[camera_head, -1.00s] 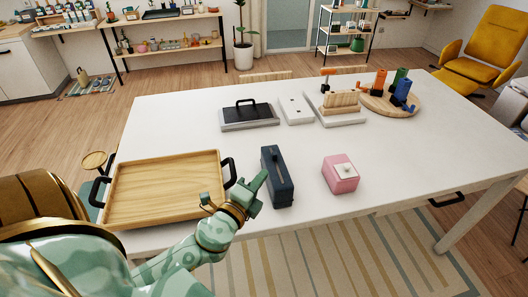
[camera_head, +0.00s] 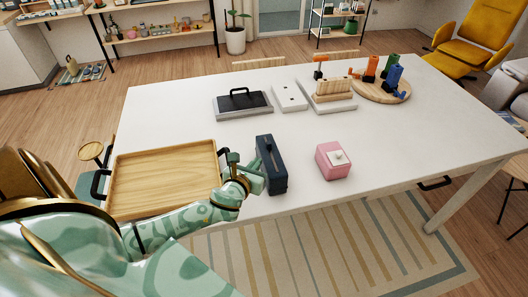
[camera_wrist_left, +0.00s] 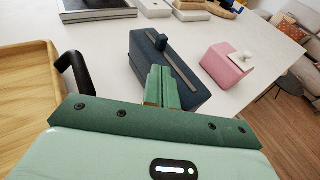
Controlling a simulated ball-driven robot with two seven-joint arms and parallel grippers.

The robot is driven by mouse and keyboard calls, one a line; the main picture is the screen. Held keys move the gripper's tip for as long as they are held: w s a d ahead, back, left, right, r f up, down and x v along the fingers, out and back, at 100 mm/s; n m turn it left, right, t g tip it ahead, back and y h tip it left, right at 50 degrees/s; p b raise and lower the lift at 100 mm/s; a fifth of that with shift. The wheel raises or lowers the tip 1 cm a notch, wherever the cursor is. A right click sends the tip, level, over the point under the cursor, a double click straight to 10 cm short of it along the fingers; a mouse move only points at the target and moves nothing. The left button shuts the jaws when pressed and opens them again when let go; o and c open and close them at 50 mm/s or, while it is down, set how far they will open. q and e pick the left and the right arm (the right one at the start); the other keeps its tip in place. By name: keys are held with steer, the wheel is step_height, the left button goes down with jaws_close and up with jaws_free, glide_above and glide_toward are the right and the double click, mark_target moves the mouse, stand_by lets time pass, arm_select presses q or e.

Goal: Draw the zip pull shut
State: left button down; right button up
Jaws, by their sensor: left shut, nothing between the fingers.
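A dark blue, block-shaped case (camera_head: 273,170) stands on the white table with a grey zip track along its top. In the left wrist view the case (camera_wrist_left: 145,68) runs from the upper left toward the lower right. The zip pull (camera_wrist_left: 160,42) is a dark upright knob near the far end of the track. My left gripper (camera_head: 235,158) is just left of the case in the head view. In the left wrist view its green fingers (camera_wrist_left: 162,80) are together, with nothing between them, and overlap the case's near side. I cannot tell whether they touch it. My right gripper is not in view.
A wooden tray (camera_head: 165,175) with black handles lies left of the case. A pink box (camera_head: 333,162) with a white knob stands to its right. A black-handled grey block (camera_head: 243,105), a white plate (camera_head: 289,98) and a round board (camera_head: 381,91) are farther back. The table's right side is clear.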

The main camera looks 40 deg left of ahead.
mark_target(260, 147)
arm_select(q)
steer(key=x, duration=0.4)
steer(key=r+x, duration=0.1)
steer(key=x, duration=0.1)
steer(key=shift+w+a, duration=0.15)
steer(key=shift+w, duration=0.35)
steer(key=w+a+b, duration=0.1)
steer(key=w+a, duration=0.2)
steer(key=shift+a, duration=0.35)
steer(key=shift+f, duration=0.1)
